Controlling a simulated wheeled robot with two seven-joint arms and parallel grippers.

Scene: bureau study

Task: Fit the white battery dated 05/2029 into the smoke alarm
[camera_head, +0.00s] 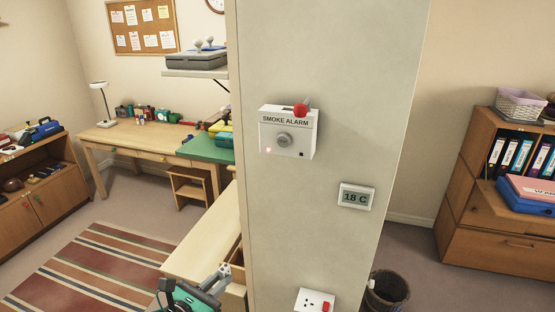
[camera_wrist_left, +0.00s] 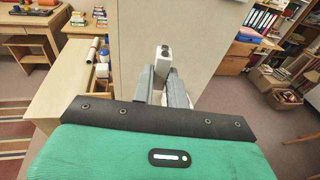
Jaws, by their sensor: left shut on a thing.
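The smoke alarm (camera_head: 285,140) is a white box labelled "SMOKE ALARM" on the grey pillar. It has a round grey button, a small lit red light, and a red knob (camera_head: 300,110) at its top beside a dark opening. My left gripper (camera_head: 219,281) is low and left of the alarm, well apart from it. It is shut on a small white battery (camera_wrist_left: 163,57), which stands up from between the fingers with its dark-marked end outward. The battery also shows in the head view (camera_head: 224,270). Its date cannot be read. My right gripper is not in view.
A thermostat reading 18 C (camera_head: 356,197) and a socket (camera_head: 315,301) are on the pillar below the alarm. A wooden cabinet (camera_head: 205,240) with an open drawer stands left of the pillar. The pillar face between gripper and alarm is clear.

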